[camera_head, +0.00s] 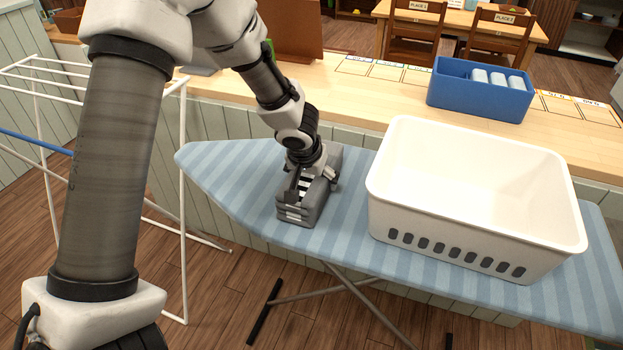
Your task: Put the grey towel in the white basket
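The grey towel (291,213) lies folded in a thick stack on the blue striped ironing board (236,165), left of the basket. The white basket (475,220) stands upright on the right part of the board, and the part of its inside that I see is empty. My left gripper (304,188) points down onto the middle of the towel and covers part of it. Its fingertips are hard to make out against the grey cloth, so I cannot tell if they grip it. My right gripper is not in view.
A wooden counter (345,110) runs behind the board. A blue bin (455,94) with white rolled items stands on it behind the basket. A white drying rack (183,200) stands at the left. A strip of board between towel and basket is clear.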

